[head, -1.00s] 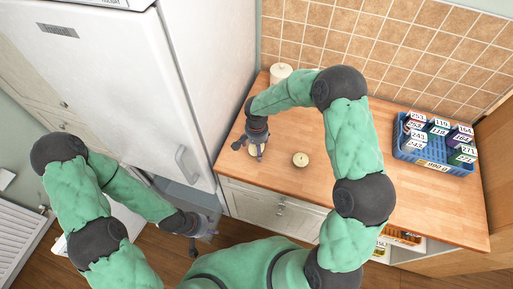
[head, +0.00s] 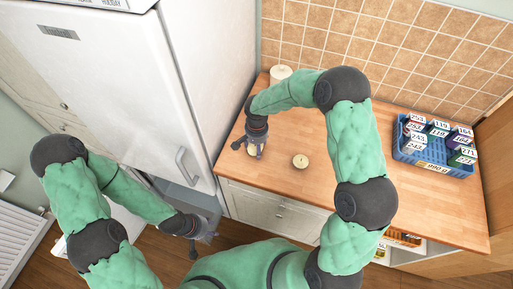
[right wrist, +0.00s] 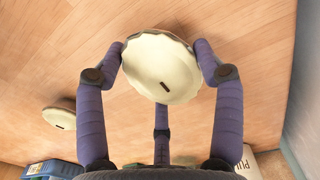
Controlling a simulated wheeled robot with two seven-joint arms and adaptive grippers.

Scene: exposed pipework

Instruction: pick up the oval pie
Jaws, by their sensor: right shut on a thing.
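The oval pie (right wrist: 162,68), cream with a wavy rim and a dark slot, sits between the fingers of my right gripper (right wrist: 161,62) in the right wrist view. The fingers are shut on its sides, over the wooden worktop. In the head view my right gripper (head: 255,150) is low over the worktop's left part and mostly hides this pie. A second, round pale pie (head: 300,161) lies apart to its right; it also shows in the right wrist view (right wrist: 60,118). My left gripper (head: 204,238) is empty, with fingers spread, in front of the fridge and below worktop height.
The white fridge (head: 125,80) stands close on the left of the worktop (head: 425,210). A white canister (head: 280,74) is at the back by the tiles. A blue crate (head: 440,165) with numbered boxes is at the right. The worktop's middle is partly behind my right arm.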

